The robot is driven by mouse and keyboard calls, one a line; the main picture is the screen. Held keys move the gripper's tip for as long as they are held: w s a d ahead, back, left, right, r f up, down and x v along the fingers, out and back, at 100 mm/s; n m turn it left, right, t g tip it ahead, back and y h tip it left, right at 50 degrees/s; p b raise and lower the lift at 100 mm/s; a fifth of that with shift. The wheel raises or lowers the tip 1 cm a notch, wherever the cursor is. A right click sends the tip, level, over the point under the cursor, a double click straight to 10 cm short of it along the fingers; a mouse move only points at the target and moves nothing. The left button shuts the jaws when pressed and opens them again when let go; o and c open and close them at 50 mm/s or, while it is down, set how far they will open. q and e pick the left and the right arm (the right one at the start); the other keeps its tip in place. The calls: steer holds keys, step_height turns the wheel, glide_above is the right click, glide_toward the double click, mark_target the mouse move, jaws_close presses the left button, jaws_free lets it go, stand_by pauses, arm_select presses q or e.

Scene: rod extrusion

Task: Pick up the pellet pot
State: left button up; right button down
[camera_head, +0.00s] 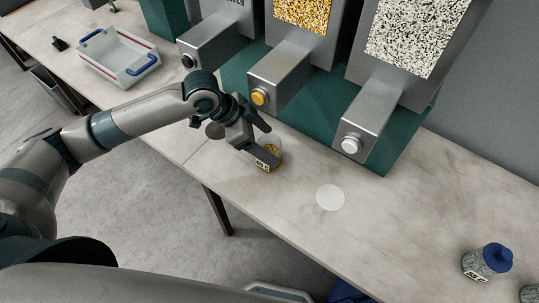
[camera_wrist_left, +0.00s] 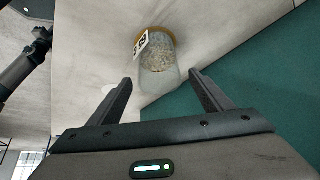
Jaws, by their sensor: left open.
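The pellet pot (camera_head: 271,163) is a small clear jar with yellowish pellets and a white label, on the table below the yellow-nozzled dispenser. It also shows in the left wrist view (camera_wrist_left: 158,62), with an orange-yellow end and a black-on-white label. My left gripper (camera_head: 268,145) is at the pot, coming in from the left. In the left wrist view its open fingers (camera_wrist_left: 160,79) point at the pot, with one fingertip on either side of its near end. Gaps show between the fingers and the pot there. In the head view a finger hides part of the pot. My right gripper is out of view.
Three grey dispensers with dark, yellow (camera_head: 259,97) and white nozzles stand on a green base (camera_head: 390,150) behind the pot. A white disc (camera_head: 330,197) lies to the right. A blue-lidded jar (camera_head: 487,262) is at far right, a white tray (camera_head: 118,57) at upper left.

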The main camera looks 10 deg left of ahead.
arm_select(q)
steer(key=p+x, duration=0.1)
steer(key=x, duration=0.4)
steer(key=shift+d+f, duration=0.15)
steer(key=shift+f, duration=0.15)
steer(key=c, duration=1.5)
steer(key=shift+r, duration=0.2)
